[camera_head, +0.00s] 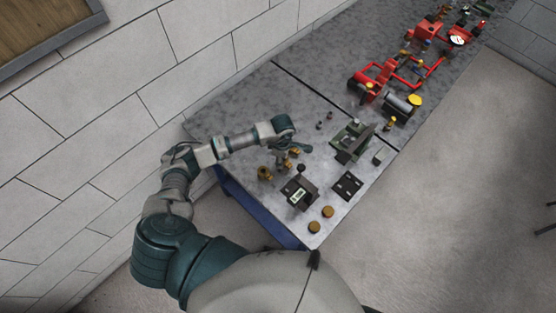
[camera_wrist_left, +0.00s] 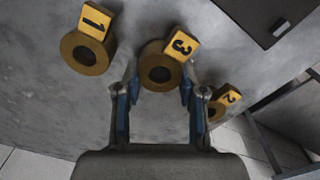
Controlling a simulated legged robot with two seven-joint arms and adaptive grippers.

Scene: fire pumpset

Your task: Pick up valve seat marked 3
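The valve seat marked 3 (camera_wrist_left: 160,70) is a brass ring with a yellow tag, at the top middle of the left wrist view. My left gripper (camera_wrist_left: 159,86) is open, with one blue-grey fingertip on either side of this ring. I cannot tell whether the fingers touch it. Valve seat 1 (camera_wrist_left: 86,50) is to the left and valve seat 2 (camera_wrist_left: 218,103) is to the right, close by the right finger. In the head view my left gripper (camera_head: 287,157) is over the brass seats on the table and partly hides them. My right gripper is not in view.
The grey table (camera_head: 235,103) also holds a dark box (camera_head: 299,193), a black plate with holes (camera_head: 347,186), two brass discs (camera_head: 314,227) and a green fixture (camera_head: 351,141). Red pump parts (camera_head: 375,76) stand farther back. A wall runs along the left.

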